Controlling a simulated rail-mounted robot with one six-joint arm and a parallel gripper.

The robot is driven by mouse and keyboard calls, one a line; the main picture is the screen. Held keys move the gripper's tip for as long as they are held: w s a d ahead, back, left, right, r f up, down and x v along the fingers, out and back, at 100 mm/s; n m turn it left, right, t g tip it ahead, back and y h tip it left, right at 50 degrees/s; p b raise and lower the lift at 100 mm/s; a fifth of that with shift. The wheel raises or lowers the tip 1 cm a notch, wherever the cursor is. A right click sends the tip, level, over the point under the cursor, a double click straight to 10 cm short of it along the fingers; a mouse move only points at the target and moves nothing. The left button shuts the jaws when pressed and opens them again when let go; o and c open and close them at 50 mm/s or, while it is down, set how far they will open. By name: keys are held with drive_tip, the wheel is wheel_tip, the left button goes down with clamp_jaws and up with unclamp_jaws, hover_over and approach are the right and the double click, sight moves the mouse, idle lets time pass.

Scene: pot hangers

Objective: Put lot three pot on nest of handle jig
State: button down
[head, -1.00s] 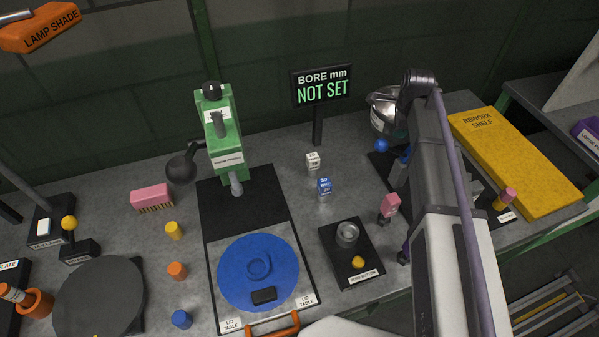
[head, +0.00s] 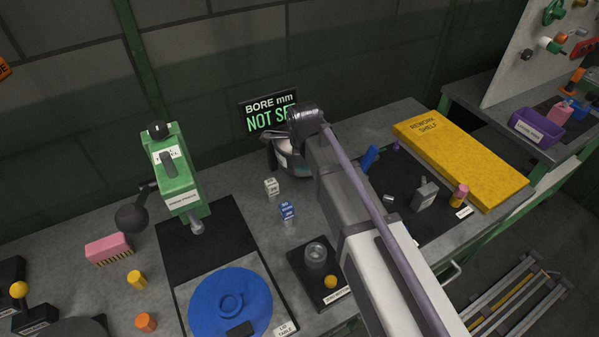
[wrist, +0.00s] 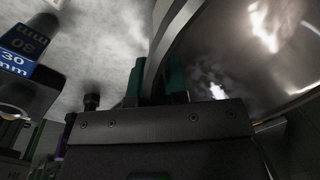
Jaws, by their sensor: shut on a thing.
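The shiny metal pot (head: 287,158) is held up beside the "BORE mm" sign, partly covered by my arm; a label on it is too small to read. In the wrist view my gripper (wrist: 155,82) has its teal fingers shut on the rim of the pot (wrist: 245,50), whose curved wall fills the upper right. A black board (head: 405,186) with a grey block, a blue cylinder and small metal parts lies right of my arm. It may be the handle jig; its nest is not clearly identifiable and my arm hides part of it.
White and blue blocks (head: 287,211) stand in front of the pot. A green press (head: 177,170) and blue turntable (head: 230,300) are to the left. The yellow rework shelf (head: 460,160) is at right. My arm crosses the middle.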

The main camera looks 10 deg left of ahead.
drive_tip(key=shift+s+a, duration=0.2)
drive_tip(key=shift+a, duration=0.1)
drive_tip(key=f+b, duration=0.4)
drive_tip(key=shift+s+a, duration=0.1)
drive_tip(key=shift+a, duration=0.1)
drive_tip(key=shift+r, duration=0.25)
drive_tip(key=shift+f, duration=0.25)
drive_tip(key=c, duration=1.1)
unclamp_jaws()
drive_tip(key=shift+r, duration=0.1)
drive_tip(key=shift+c, duration=0.2)
wheel_tip(320, 180, up, 12)
drive_tip(key=s+p, duration=0.1)
drive_tip(key=p, duration=1.1)
drive_tip(key=shift+s+r+p, duration=0.25)
drive_tip(key=shift+s+p, duration=0.05)
drive_tip(key=shift+s, duration=0.1)
drive_tip(key=shift+o, duration=0.3)
drive_tip(key=shift+d+f, duration=0.1)
drive_tip(key=shift+f, duration=0.05)
